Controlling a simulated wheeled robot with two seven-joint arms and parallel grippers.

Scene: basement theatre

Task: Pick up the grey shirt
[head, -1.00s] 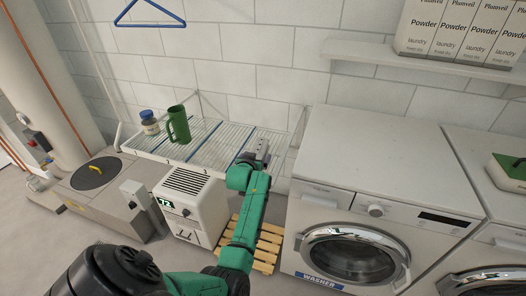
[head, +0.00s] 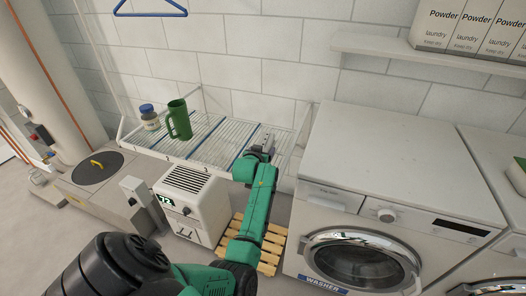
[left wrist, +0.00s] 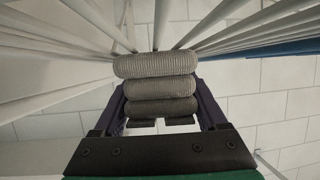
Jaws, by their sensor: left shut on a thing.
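The grey shirt (left wrist: 155,85) shows in the left wrist view as a thick, ribbed, folded bundle between the two dark fingers. My left gripper (left wrist: 160,110) is shut on it. In the head view my left gripper (head: 264,146) is at the right end of the wire drying rack (head: 213,150). The shirt is hard to make out from the gripper there. Pale rack bars fan out around the shirt in the left wrist view, and I cannot tell whether it still touches them. My right gripper is not in view.
A green mug (head: 179,119) and a blue-lidded jar (head: 148,117) stand on the rack's left part. A white heater-like box (head: 190,205) and a wooden pallet (head: 268,250) are below. A washer (head: 390,165) stands close on the right, under a shelf (head: 430,62) with powder boxes.

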